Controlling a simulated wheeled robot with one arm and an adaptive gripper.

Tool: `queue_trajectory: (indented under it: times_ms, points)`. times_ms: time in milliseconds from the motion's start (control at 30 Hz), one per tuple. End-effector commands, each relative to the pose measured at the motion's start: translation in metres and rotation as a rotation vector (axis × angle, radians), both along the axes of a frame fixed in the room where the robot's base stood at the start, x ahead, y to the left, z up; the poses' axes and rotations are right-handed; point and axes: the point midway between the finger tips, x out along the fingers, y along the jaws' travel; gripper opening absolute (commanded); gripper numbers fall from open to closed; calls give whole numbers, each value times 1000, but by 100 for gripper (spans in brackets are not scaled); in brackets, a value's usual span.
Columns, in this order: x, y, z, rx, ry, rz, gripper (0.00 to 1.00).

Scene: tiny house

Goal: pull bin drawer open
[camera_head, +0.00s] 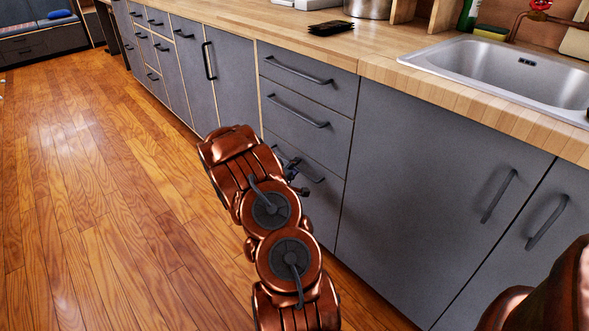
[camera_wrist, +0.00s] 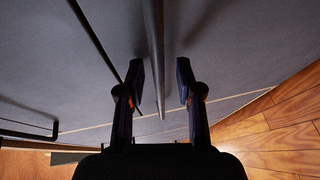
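A stack of grey drawers with dark bar handles stands under the counter, left of the sink; all look closed. My gripper (camera_head: 292,178) is low in front of the bottom drawer (camera_head: 322,207), by its handle (camera_head: 312,176). My copper arm hides part of this drawer in the head view. In the wrist view my gripper (camera_wrist: 161,88) is open, its two dark fingers apart. A long dark bar handle (camera_wrist: 154,45) runs into the gap between them. I see no finger clearly touching it. No label shows which front is the bin drawer.
A wide grey cabinet front (camera_head: 425,190) with an upright handle is right of the drawers, below the sink (camera_head: 500,70). More closed cabinets run away to the left. The wooden floor (camera_head: 90,190) on the left is clear.

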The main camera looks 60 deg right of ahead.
Motion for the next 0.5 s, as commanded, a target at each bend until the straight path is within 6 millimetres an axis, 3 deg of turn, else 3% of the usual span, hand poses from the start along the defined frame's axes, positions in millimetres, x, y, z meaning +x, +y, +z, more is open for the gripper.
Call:
queue_trajectory:
  times_ms: [267, 500]
  points:
    - [0, -1, 0, 0, -1, 0, 35]
    - [0, -1, 0, 0, -1, 0, 10]
